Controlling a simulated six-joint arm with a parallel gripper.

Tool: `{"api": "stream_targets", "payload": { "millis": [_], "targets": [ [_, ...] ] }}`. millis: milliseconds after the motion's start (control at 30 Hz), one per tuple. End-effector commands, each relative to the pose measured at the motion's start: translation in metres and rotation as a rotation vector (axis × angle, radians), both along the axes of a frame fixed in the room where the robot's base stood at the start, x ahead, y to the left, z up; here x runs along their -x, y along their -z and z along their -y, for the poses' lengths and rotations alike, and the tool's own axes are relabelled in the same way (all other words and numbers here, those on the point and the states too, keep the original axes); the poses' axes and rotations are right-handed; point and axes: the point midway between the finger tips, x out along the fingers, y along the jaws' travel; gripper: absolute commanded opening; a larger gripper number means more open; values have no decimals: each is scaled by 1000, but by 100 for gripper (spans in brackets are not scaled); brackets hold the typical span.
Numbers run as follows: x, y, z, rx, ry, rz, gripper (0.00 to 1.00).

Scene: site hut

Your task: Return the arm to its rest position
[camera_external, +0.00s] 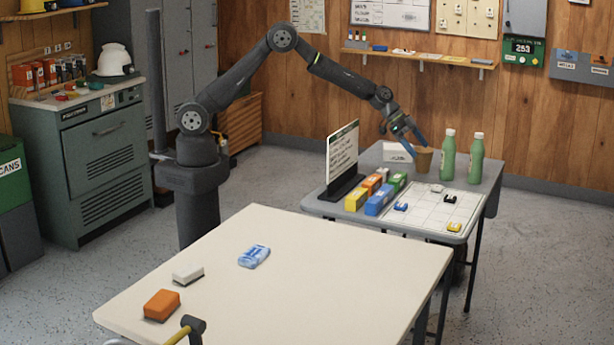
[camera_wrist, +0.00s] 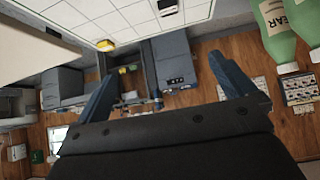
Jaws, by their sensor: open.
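My gripper (camera_external: 415,145) is at the end of my outstretched arm, over the back edge of the small grey table (camera_external: 486,196). Its blue fingers are apart with nothing between them in the wrist view (camera_wrist: 163,72). A brown cup (camera_external: 423,161) stands on the table just below and beside the fingers in the external view. I cannot tell whether they touch it. The cup is not visible in the wrist view.
Two green bottles (camera_external: 448,155) (camera_external: 476,158) stand right of the cup. A sign (camera_external: 342,157), coloured boxes (camera_external: 378,198) and a gridded board (camera_external: 425,208) share the small table. The cream table (camera_external: 330,255) in front holds a few items. A wall shelf (camera_external: 425,57) hangs behind.

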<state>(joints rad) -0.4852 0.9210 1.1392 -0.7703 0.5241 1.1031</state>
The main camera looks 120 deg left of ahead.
Motion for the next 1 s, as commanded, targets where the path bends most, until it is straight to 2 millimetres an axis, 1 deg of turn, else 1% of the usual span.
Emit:
{"api": "stream_targets", "payload": {
  "millis": [33, 200, 300, 400, 533, 1000],
  "targets": [
    [-4, 0, 11, 0, 18, -1, 100],
    [-12, 0, 37, 1, 64, -2, 100],
    [-16, 0, 48, 2, 82, -3, 100],
    [-18, 0, 55, 1, 94, -3, 100],
    [-19, 1, 59, 1, 102, -4, 100],
    [-19, 0, 59, 2, 101, -4, 100]
  ]
}}
